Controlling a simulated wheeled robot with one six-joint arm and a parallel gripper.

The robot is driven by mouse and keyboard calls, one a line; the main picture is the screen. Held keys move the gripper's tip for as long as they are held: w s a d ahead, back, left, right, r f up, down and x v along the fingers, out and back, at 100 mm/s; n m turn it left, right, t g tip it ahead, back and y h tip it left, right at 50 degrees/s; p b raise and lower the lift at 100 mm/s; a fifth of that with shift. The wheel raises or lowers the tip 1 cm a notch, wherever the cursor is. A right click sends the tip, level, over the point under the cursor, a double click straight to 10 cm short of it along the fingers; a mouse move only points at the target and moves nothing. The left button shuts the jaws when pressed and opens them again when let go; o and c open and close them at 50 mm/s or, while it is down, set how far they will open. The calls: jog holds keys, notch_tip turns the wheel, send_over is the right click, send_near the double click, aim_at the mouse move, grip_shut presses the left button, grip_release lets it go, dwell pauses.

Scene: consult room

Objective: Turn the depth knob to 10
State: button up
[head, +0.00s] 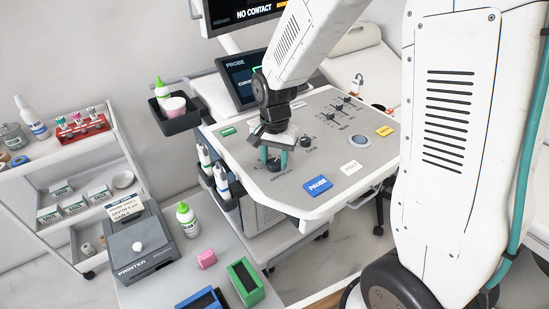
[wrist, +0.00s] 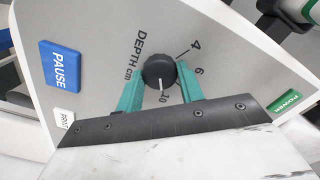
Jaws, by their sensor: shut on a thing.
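The depth knob (wrist: 161,73) is a round black knob with a white pointer line, beside the printed words "DEPTH cm", in the wrist view. Marks 4, 6 and 10 show around it. The pointer line points down in the picture, toward the 10 mark. My gripper (wrist: 160,76) has its teal fingers on either side of the knob, shut on it. In the head view my gripper (head: 274,160) is over the near left part of the grey console panel (head: 235,151), and the knob is mostly hidden between the fingers.
A blue PAUSE button (head: 318,186) sits right of the knob, with a white button (head: 351,167) beyond it. Another black knob (head: 306,142) stands close behind my gripper. A green button (head: 228,131) is at the left. A printer (head: 147,243) stands on the surface at lower left.

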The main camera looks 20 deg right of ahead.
aim_at(274, 162)
jog(key=o, duration=1)
jog(key=shift+a, duration=0.1)
jog(key=shift+r, duration=3.9)
